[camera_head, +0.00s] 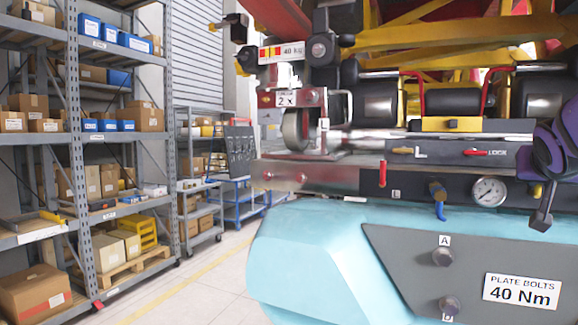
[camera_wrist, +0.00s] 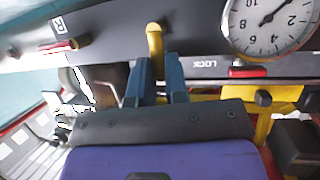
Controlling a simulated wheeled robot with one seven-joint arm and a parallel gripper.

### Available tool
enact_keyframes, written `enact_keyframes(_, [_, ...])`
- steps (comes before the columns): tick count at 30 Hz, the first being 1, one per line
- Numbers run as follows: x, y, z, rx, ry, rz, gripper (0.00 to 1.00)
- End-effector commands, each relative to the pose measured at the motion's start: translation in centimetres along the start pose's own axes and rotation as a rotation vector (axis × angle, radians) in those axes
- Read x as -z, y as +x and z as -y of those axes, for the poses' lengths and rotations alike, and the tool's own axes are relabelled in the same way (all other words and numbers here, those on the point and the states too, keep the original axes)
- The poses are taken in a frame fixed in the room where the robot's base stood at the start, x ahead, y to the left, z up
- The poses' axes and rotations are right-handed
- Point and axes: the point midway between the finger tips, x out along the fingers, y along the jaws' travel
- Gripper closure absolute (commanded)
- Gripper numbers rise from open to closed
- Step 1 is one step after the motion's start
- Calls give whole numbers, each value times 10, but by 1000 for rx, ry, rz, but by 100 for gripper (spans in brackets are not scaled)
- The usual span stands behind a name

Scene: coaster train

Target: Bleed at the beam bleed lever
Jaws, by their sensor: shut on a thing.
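My gripper (camera_head: 541,218) is at the right of the head view, just right of the gauge, in front of the dark beam. In the wrist view my gripper (camera_wrist: 162,68) has its two blue-grey fingers close around a yellow lever (camera_wrist: 154,38).
A red lever (camera_head: 382,173) is further left on the beam. Another red lever (camera_wrist: 66,45) is left of my fingers in the wrist view. A red LOCK handle (camera_head: 477,152) sits above the gauge. Shelving (camera_head: 75,150) stands at left, with clear floor (camera_head: 200,275) between.

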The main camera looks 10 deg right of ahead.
Motion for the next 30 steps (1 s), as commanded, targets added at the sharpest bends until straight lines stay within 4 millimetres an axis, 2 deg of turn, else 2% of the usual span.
enact_keyframes(1, [-1, 0, 0, 0, -2, 2, 79])
enact_keyframes(3, [-1, 0, 0, 0, -1, 2, 63])
enact_keyframes(4, [-1, 0, 0, 0, -1, 2, 60])
enact_keyframes(12, [0, -1, 0, 0, 0, 0, 60])
enact_keyframes(16, [0, -8, 0, 0, 0, -1, 60])
enact_keyframes(20, [0, -24, 1, 2, -2, -3, 60])
enact_keyframes(30, [0, -80, 0, 2, 0, -3, 60])
